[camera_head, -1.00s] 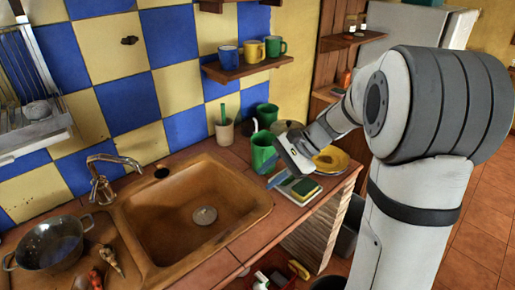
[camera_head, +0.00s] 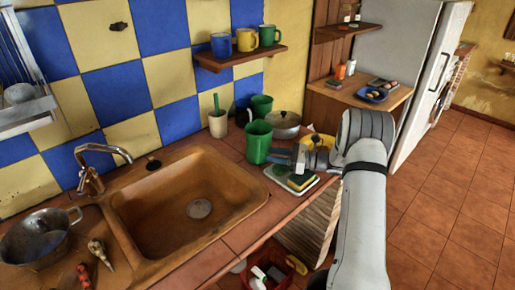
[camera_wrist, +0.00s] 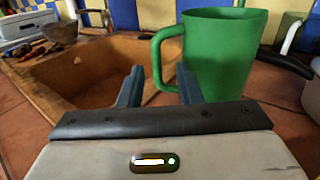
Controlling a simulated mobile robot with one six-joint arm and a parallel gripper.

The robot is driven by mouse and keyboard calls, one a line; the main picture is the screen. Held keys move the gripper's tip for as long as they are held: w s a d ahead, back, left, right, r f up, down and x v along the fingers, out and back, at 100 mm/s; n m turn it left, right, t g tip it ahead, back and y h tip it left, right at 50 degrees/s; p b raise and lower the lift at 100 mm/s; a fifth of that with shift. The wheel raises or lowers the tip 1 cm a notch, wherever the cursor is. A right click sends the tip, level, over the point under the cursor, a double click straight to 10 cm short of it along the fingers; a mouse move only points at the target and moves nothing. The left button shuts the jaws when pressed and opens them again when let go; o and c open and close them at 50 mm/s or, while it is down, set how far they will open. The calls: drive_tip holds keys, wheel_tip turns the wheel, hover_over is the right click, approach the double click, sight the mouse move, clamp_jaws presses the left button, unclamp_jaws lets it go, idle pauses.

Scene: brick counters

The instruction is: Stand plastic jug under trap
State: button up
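The green plastic jug (camera_head: 258,142) stands upright on the tiled counter, right of the sink basin. It fills the upper right of the wrist view (camera_wrist: 222,55), with its handle on the left side. My gripper (camera_head: 276,156) is low over the counter, just right of the jug in the head view. In the wrist view its two fingers (camera_wrist: 159,88) are apart, with nothing clamped between them. The jug's handle is ahead of the gap between them; I cannot tell whether a finger touches the jug. The trap is not visible; the counter and basin hide the space beneath.
The brown sink basin (camera_head: 165,215) is left of the jug. A sponge on a tray (camera_head: 302,182) lies near the counter edge by my gripper. Another green vessel (camera_head: 262,104) and a lidded pot (camera_head: 284,122) stand behind. A red crate (camera_head: 285,284) is below the counter front.

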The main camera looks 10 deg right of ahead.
sight(258, 151)
drive_tip(key=x, duration=0.1)
drive_tip(key=p+x, duration=0.1)
drive_tip(key=x, duration=0.3)
drive_tip(key=shift+s+a+r, duration=0.15)
drive_tip(key=shift+s+a, duration=0.1)
drive_tip(key=shift+w+a, duration=0.2)
drive_tip(key=shift+a, duration=0.15)
drive_tip(key=shift+c, duration=0.4)
clamp_jaws()
